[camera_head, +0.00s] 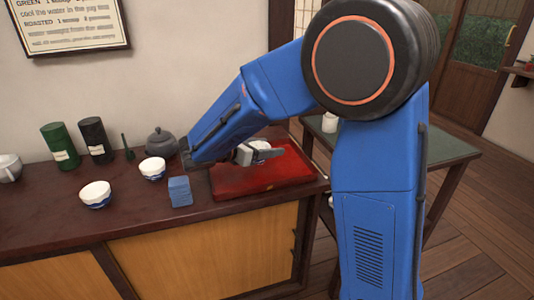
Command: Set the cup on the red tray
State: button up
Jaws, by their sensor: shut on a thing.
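The red tray (290,176) lies flat near the right end of the dark counter. My gripper (262,154) is over the tray, shut on a small white cup (262,145). Only a little of the cup shows, as the fingers and arm hide most of it. I cannot tell whether its base touches the tray. Two other white cups with blue lower parts, one (153,167) near the teapot and one (95,193) nearer the front, stand upright left of the tray.
A blue block (180,191) sits just left of the tray. A grey teapot (160,141), a green canister (60,145), a black canister (95,140) and a white mug (10,168) stand toward the back. A green-topped table (445,147) is at right.

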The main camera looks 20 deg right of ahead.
jog(key=shift+f, duration=1.1)
jog(key=shift+f, duration=0.1)
jog(key=o, duration=1.2)
jog(key=shift+s+a+r, duration=0.1)
jog(key=shift+a+r, duration=0.1)
jog(key=shift+a, duration=0.05)
jog(key=v, duration=1.1)
jog(key=shift+a+r, duration=0.1)
jog(key=shift+a, duration=0.1)
jog(key=shift+s, duration=0.1)
